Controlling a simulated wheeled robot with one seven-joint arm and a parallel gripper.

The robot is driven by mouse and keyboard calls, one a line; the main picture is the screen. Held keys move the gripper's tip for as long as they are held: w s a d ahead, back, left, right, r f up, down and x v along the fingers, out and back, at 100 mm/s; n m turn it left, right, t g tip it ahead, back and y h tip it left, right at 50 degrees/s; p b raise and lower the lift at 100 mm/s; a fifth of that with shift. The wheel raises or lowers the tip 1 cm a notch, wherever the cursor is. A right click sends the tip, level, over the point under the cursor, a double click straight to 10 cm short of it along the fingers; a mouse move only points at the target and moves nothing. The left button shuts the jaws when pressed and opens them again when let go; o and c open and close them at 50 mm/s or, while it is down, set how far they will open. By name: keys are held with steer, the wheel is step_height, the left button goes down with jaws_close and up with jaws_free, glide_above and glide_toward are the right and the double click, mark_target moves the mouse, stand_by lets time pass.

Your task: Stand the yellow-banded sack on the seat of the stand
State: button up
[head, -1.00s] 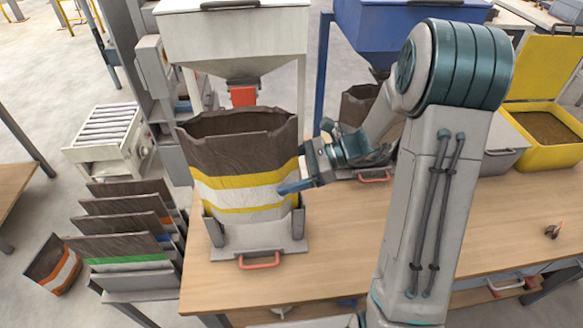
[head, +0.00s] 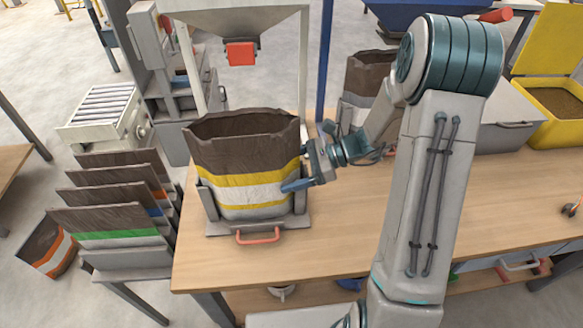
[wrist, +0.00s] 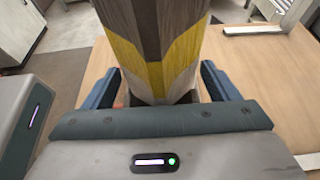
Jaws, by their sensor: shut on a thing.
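The yellow-banded sack (head: 240,165) is brown with a white middle between yellow bands, and its top is open. It stands upright between the side posts of the grey stand (head: 215,228), low on its seat; whether its bottom touches the seat is hidden. My gripper (head: 292,186) is at the sack's right side, shut on its edge. In the wrist view the sack's yellow and white side (wrist: 155,60) rises between the two blue fingers (wrist: 160,92).
A white hopper with a red gate (head: 240,54) is behind the sack. A second brown sack (head: 368,75) stands behind my arm. Banded sacks (head: 110,222) fill a rack at left; an orange-banded sack (head: 48,248) lies on the floor. The wooden table (head: 340,235) is clear in front.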

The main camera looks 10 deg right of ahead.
steer(key=shift+f, duration=0.3)
steer(key=o, duration=1.3)
steer(key=shift+r, duration=0.1)
